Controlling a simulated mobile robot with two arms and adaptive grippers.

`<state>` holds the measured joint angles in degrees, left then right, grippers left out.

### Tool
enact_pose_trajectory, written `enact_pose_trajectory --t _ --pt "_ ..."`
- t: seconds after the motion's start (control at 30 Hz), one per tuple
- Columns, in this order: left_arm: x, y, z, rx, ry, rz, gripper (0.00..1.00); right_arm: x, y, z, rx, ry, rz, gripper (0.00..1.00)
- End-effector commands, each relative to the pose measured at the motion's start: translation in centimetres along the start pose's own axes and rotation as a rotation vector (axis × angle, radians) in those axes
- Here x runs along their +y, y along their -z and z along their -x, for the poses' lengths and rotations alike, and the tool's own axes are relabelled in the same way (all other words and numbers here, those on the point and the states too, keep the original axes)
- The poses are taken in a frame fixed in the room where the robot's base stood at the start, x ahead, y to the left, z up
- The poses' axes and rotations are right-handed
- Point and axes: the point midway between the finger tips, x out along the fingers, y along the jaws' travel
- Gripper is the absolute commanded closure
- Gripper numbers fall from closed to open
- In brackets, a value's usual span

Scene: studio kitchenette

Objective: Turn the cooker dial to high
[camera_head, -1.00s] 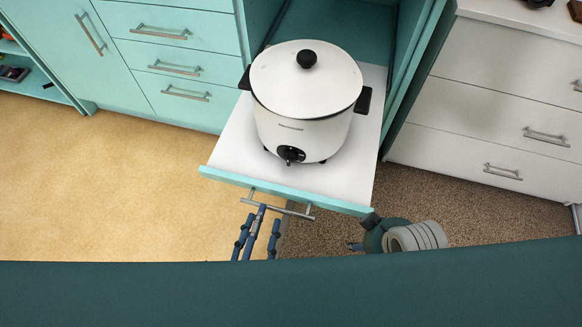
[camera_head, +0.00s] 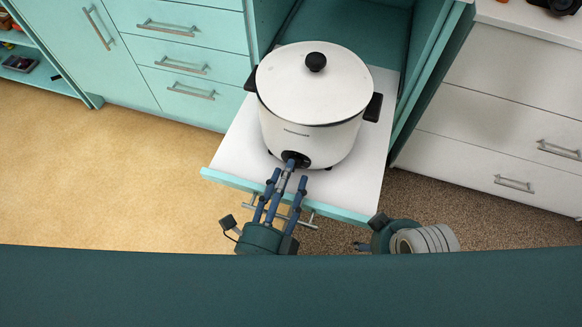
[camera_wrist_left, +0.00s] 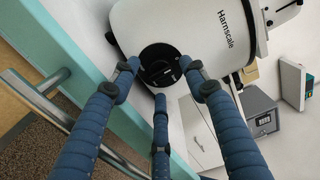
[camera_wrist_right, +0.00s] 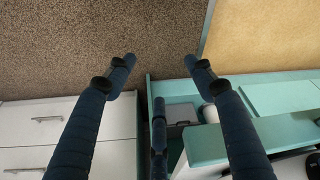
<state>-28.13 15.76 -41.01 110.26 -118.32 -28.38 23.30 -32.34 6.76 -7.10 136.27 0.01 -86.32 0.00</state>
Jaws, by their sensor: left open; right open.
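A white cooker (camera_head: 310,95) with a black knob on its lid and black side handles stands on a pulled-out shelf (camera_head: 245,150). Its black dial (camera_head: 303,160) is low on the front, partly hidden by a finger in the head view. The dial (camera_wrist_left: 159,66) also shows in the left wrist view. My left gripper (camera_head: 287,172) is open, its blue fingers pointing at the dial and around its front. I cannot tell whether they touch it. My right gripper (camera_wrist_right: 160,65) is open and empty in the right wrist view, away from the cooker.
The shelf's teal front edge has a metal bar handle (camera_wrist_left: 80,125) beneath my left fingers. A tall teal door (camera_head: 430,75) stands right of the cooker. White drawers (camera_head: 500,120) are at the right. The tan floor (camera_head: 110,170) at left is clear.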

Motion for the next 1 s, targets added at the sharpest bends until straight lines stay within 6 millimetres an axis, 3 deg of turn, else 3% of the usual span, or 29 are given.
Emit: enact_pose_trajectory --t 0.2,0.5,0.73,1.0 --pt "0.0 0.0 -2.0 0.000 0.000 0.000 0.55 -0.1 0.0 -0.8 -0.004 0.001 0.000 0.46" --pt "0.1 0.0 -2.2 0.001 -0.001 0.000 0.55 -0.1 -0.1 -1.0 -0.004 0.001 0.001 0.46" --pt "0.1 0.0 -2.2 0.001 -0.001 0.000 0.99 0.0 -0.1 -1.0 -0.004 0.000 0.001 0.46" --pt "0.0 0.0 -2.2 0.002 -0.001 -0.082 1.00 0.0 0.0 -0.9 -0.004 0.001 0.001 0.46"
